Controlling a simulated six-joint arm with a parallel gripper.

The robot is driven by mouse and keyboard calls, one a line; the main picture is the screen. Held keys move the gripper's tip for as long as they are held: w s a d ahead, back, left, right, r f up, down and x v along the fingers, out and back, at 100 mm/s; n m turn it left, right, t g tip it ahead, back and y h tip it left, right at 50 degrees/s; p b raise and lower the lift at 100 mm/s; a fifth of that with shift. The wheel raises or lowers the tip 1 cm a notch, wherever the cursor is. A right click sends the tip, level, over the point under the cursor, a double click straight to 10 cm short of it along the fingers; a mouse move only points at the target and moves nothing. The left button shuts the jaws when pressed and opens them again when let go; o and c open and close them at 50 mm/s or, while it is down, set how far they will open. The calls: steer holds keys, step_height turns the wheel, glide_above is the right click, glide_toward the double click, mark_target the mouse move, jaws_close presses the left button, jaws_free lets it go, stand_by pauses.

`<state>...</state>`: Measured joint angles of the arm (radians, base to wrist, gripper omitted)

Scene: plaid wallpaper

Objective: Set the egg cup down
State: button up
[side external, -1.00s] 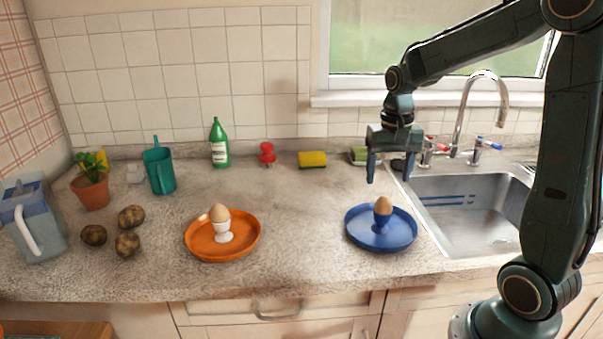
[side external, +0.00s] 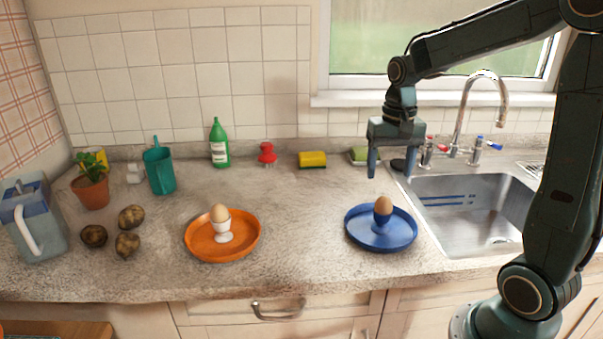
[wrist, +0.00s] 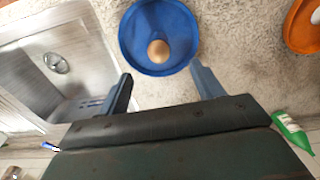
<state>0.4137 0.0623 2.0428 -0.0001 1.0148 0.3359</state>
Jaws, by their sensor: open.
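A blue egg cup (side external: 382,220) holding a brown egg (side external: 384,205) stands upright on the blue plate (side external: 362,236), right of centre. A white egg cup (side external: 223,231) holding an egg (side external: 219,213) stands on the orange plate (side external: 198,248) to the left. My gripper (side external: 390,174) is open and empty, above and behind the blue plate, apart from the egg. In the wrist view my gripper (wrist: 162,84) has its fingers spread, with the egg (wrist: 158,50) and blue plate (wrist: 135,30) beyond the tips. The blue cup is hidden under its egg there.
The sink (side external: 475,215) and tap (side external: 462,115) are at the right. A green bottle (side external: 219,145), red object (side external: 267,154) and yellow sponge (side external: 313,159) line the back. A teal can (side external: 159,171), plant pot (side external: 92,191) and potatoes (side external: 128,245) are left. Counter between the plates is clear.

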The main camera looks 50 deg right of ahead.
steer(key=s+a+r+n+t, duration=0.2)
steer(key=s+a+n, duration=0.2)
steer(key=s+a, duration=0.2)
steer(key=s+a+r+n+t, duration=0.3)
steer(key=s+a+n, duration=0.1)
steer(key=s+a, duration=0.3)
steer(key=shift+s+a+r+n, duration=0.15)
steer(key=shift+a+r+n, duration=0.1)
steer(key=shift+a+n, duration=0.1)
stand_by(1.0)
